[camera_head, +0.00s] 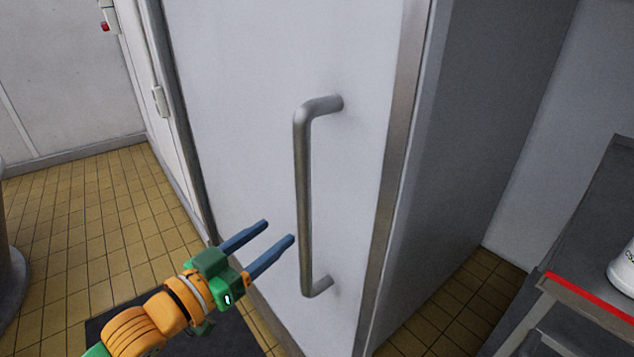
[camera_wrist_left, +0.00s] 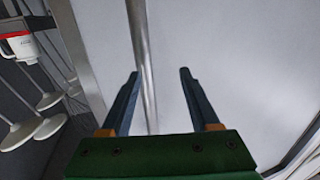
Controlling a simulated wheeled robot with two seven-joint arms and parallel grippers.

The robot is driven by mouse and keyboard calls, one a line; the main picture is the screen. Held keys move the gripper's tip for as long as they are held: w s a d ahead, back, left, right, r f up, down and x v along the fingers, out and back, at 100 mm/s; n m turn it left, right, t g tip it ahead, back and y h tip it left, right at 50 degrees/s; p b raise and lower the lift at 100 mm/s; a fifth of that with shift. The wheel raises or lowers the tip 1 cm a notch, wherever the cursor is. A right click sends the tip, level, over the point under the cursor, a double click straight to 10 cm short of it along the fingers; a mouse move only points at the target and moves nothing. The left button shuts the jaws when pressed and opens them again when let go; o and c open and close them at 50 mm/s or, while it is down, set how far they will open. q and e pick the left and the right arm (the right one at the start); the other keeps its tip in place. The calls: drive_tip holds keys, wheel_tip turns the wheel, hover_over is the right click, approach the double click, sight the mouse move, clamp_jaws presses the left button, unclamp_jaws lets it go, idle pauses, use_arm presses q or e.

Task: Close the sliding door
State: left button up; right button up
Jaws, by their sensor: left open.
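The white sliding door (camera_head: 250,90) fills the middle of the head view, with a metal strip (camera_head: 392,180) along its right edge. Its long grey bar handle (camera_head: 303,190) stands upright and is fixed at top and bottom. My left gripper (camera_head: 279,230) is open and empty, just left of the handle's lower half. Its fingers point toward the bar, and no contact is clear. In the left wrist view the handle (camera_wrist_left: 143,60) appears between the open fingers (camera_wrist_left: 159,72), nearer the left one. My right gripper is not in view.
A dark table (camera_head: 590,240) with a red-edged rail (camera_head: 590,295) and a white container (camera_head: 624,268) stands at the right. A grey wall (camera_head: 470,130) lies right of the door. Yellow floor tiles (camera_head: 90,225) are clear at the left.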

sight(302, 218)
use_arm(q)
drive_tip(key=shift+m+h, duration=0.4)
drive_tip(key=shift+m, duration=0.1)
drive_tip(key=w+d, duration=0.1)
drive_tip(key=d, duration=0.1)
drive_tip(key=w+d+r+p, duration=0.1)
drive_tip(key=d, duration=0.1)
drive_tip(key=d+r+p, duration=0.1)
drive_tip(key=d, duration=0.1)
drive_tip(key=shift+w+d+r, duration=0.2)
drive_tip(key=shift+w, duration=0.2)
drive_tip(key=shift+w+f, duration=0.15)
drive_tip(key=shift+w, duration=0.15)
drive_tip(key=shift+w+a+f, duration=0.1)
drive_tip(key=shift+w+a, duration=0.05)
drive_tip(key=shift+a, duration=0.05)
drive_tip(key=shift+c, duration=0.3)
clamp_jaws()
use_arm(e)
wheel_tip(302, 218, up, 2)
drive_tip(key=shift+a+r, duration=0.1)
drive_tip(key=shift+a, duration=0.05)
